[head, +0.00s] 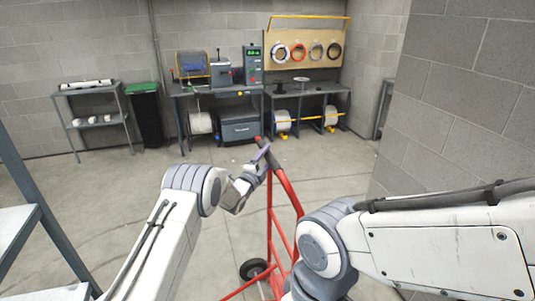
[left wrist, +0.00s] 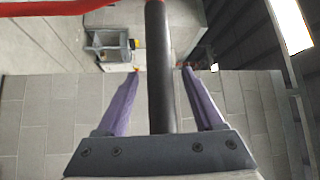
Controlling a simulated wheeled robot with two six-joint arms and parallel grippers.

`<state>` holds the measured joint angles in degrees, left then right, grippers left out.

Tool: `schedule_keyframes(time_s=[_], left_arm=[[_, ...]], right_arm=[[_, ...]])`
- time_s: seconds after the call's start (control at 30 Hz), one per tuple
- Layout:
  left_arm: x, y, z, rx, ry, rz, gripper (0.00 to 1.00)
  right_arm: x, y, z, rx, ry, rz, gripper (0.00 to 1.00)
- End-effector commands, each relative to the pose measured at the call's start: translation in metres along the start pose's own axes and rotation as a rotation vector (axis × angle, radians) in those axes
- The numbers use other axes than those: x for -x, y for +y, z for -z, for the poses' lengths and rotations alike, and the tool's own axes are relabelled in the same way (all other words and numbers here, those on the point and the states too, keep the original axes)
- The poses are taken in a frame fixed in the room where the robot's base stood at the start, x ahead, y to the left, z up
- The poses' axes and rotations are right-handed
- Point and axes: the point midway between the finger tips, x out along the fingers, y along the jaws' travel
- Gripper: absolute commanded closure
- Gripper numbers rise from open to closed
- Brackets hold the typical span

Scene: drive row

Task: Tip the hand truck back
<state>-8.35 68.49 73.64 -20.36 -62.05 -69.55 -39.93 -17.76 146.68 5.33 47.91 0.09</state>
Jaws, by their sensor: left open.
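The red hand truck (head: 288,190) stands on the floor in front of me, with a black wheel (head: 253,269) at its lower left. Its frame looks about upright. My left gripper (head: 263,154) is at the top of the hand truck, by the handle. In the left wrist view its two purple fingers are open, one on each side of the black handle grip (left wrist: 157,60), with gaps showing beside it. A red tube (left wrist: 45,8) of the frame shows at the top left there. My right arm covers part of the hand truck's lower right; its gripper does not show.
A grey workbench (head: 305,89) with machines and cable reels stands at the back wall. A shelf (head: 92,105) and a green-lidded bin (head: 143,90) stand at the back left. A block wall (head: 460,110) closes the right side. The floor (head: 130,185) to the left is clear.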

Motion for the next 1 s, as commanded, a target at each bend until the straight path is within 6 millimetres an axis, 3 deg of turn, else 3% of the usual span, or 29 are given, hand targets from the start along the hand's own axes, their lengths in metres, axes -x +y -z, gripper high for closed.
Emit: schedule_keyframes(time_s=[0.47,0.63,0.67,1.0], left_arm=[[-0.0093,0.0004,0.0004,0.000,0.000,-0.001,0.31],[-0.0092,0.0002,0.0003,0.000,0.000,-0.001,0.96],[-0.0092,0.0002,0.0004,0.000,0.000,-0.001,1.00],[-0.0090,0.0004,0.0002,0.000,0.000,-0.001,1.00]], right_arm=[[0.0029,-0.0002,0.0002,0.000,0.000,0.000,0.33],[0.0029,-0.0002,0.0002,0.000,0.000,0.000,0.33],[0.0029,-0.0002,0.0001,0.000,0.000,0.000,0.33],[0.0029,-0.0002,0.0002,0.000,0.000,0.000,0.33]])
